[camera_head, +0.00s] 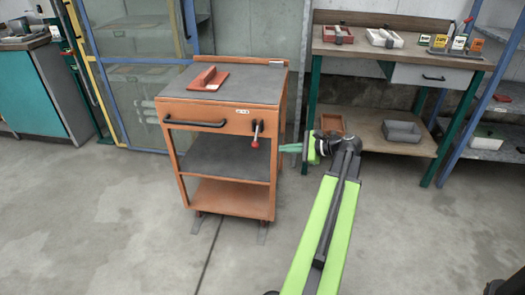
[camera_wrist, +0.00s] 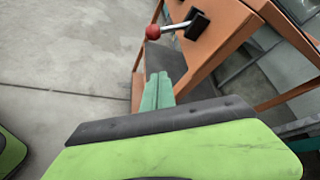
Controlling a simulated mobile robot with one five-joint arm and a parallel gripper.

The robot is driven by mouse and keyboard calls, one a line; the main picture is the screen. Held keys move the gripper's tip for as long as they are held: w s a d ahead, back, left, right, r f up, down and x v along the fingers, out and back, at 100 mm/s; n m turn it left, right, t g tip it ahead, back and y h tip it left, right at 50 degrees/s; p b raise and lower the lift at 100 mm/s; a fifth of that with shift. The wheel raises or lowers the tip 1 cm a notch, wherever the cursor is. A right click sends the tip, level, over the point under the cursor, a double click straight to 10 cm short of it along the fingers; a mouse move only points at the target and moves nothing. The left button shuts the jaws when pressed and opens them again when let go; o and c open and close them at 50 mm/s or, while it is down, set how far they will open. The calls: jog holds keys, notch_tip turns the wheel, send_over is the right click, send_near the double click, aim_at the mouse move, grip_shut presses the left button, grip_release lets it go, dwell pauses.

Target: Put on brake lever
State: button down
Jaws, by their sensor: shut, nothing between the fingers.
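The brake lever (camera_head: 256,133) is on the front right of the orange cart (camera_head: 232,201). It is a short metal rod ending in a red knob, and in the head view it points down. In the wrist view the lever (camera_wrist: 176,26) comes out of a black mount, with its red knob at the left end. My gripper (camera_head: 284,148) is to the right of the knob, apart from it. Its teal fingers are shut and empty. In the wrist view the fingertips (camera_wrist: 163,77) point up toward the knob, with a gap between.
A workbench (camera_head: 397,56) with small boxes stands behind on the right. A teal cabinet (camera_head: 34,93) is at the far left. The floor in front is clear.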

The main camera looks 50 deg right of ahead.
aim_at(256, 137)
jog(key=f+b+x, duration=0.1)
jog(key=b+x, duration=0.3)
jog(key=x, duration=0.5)
jog(key=a+r+p, duration=0.1)
jog(key=r, duration=0.1)
jog(key=a+r+p, duration=0.1)
jog(key=p, duration=0.1)
jog(key=shift+s+r, duration=0.1)
jog(key=shift+r, duration=0.3)
jog(key=shift+a+r+p, duration=0.1)
jog(key=shift+a+p, duration=0.05)
jog(key=shift+p, duration=0.15)
